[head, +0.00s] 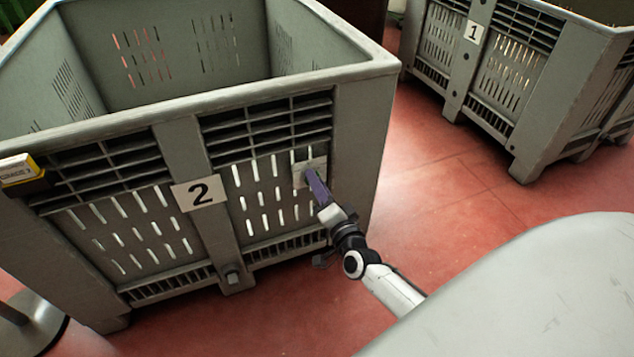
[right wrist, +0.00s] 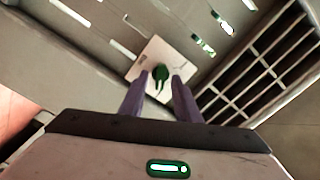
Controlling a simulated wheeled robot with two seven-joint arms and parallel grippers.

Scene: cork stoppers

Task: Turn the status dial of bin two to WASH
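Bin two is a large grey slatted crate (head: 365,130) with a "2" label (head: 199,194) on its front. Its status dial is a dark green knob (right wrist: 161,76) on a small pale plate (right wrist: 146,60); the plate also shows in the head view (head: 310,165) at the right of the bin's front. My right gripper (head: 312,176) points at the plate. In the right wrist view its purple fingers (right wrist: 160,80) are apart, one on each side of the knob, with a narrow gap visible. The plate's markings are too small to read. My left gripper is not in view.
Another grey crate labelled 1 (head: 473,32) stands at the back right. A small yellow-and-white box (head: 18,170) is at bin two's left front rim. A round dark base with a post (head: 28,330) stands at lower left. Red floor (head: 450,190) between the crates is clear.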

